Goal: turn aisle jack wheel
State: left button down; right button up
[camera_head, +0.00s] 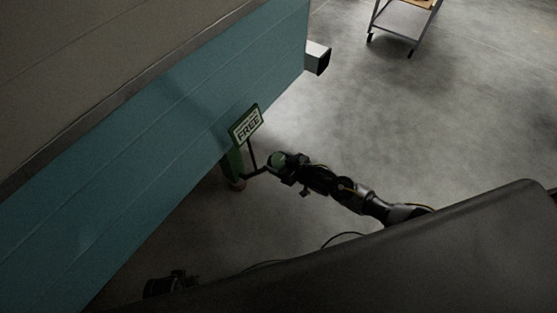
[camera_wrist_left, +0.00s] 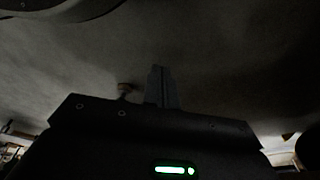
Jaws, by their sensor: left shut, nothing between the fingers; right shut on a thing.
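The green jack (camera_head: 235,164) stands on the floor against the lower edge of the teal camper wall. A dark crank (camera_head: 256,173), seemingly the jack wheel's handle, sticks out from it towards my right gripper. A green-edged sign reading FREE (camera_head: 247,126) is just above. My right gripper (camera_head: 274,164) is at the crank's outer end, shut on the jack wheel handle. The grip itself is mostly hidden by the dark gripper body. My left gripper (camera_wrist_left: 162,88) is shut and empty in the left wrist view, away from the jack, with dim grey floor beyond.
The teal camper wall (camera_head: 150,140) fills the left side. A grey box-shaped beam end (camera_head: 318,58) juts from its far corner. A wheeled cart (camera_head: 402,20) stands at the top right. Open concrete floor (camera_head: 430,120) lies to the right.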

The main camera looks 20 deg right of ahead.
jog(key=m+h+p, duration=0.2)
jog(key=m, duration=0.1)
jog(key=shift+a+r+m+t+p, duration=0.1)
jog(key=shift+r+m+t+p, duration=0.05)
jog(key=shift+m+t+p, duration=0.2)
jog(key=m+h+p, duration=0.2)
jog(key=m, duration=0.1)
jog(key=shift+m, duration=0.35)
pick_arm(q)
jog(key=s+a+f+g, duration=0.1)
jog(key=s+a+f, duration=0.4)
jog(key=s+f, duration=0.5)
jog(key=shift+s+f+y, duration=0.2)
jog(key=shift+f+y, duration=0.1)
jog(key=shift+f, duration=0.55)
pick_arm(e)
jog(key=shift+m+h, duration=0.5)
jog(key=shift+m, duration=0.1)
pick_arm(q)
jog(key=shift+a, duration=0.1)
pick_arm(e)
jog(key=o, duration=1)
jog(key=shift+w, duration=0.1)
